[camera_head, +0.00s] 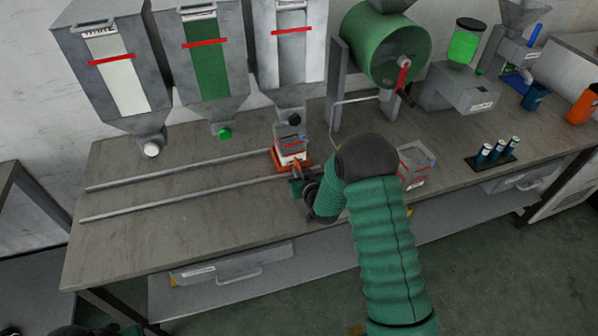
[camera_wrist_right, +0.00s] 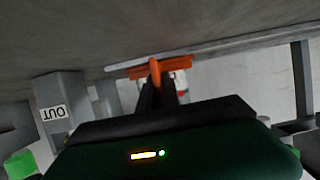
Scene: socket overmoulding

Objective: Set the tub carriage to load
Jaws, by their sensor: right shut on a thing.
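The orange tub carriage (camera_head: 278,160) sits on two parallel rails at their right end, below the third hopper. A small grey tub (camera_head: 289,138) with a red line stands upright on it. My right gripper (camera_head: 297,178) is at the carriage's front side, shut on its orange handle. In the right wrist view the handle (camera_wrist_right: 154,70) stands between the fingertips, with the carriage's orange edge (camera_wrist_right: 180,64) behind. The fingers partly hide the carriage there. My left gripper does not show; only a bit of dark and green arm is at the bottom left of the head view.
Rails (camera_head: 160,203) run clear to the left. Three hoppers hang above: white (camera_head: 118,75), green (camera_head: 206,72) and grey (camera_head: 291,60). A green drum (camera_head: 375,45) stands right of them. Another tub (camera_head: 414,163) and a rack of vials (camera_head: 490,160) are on the bench to the right.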

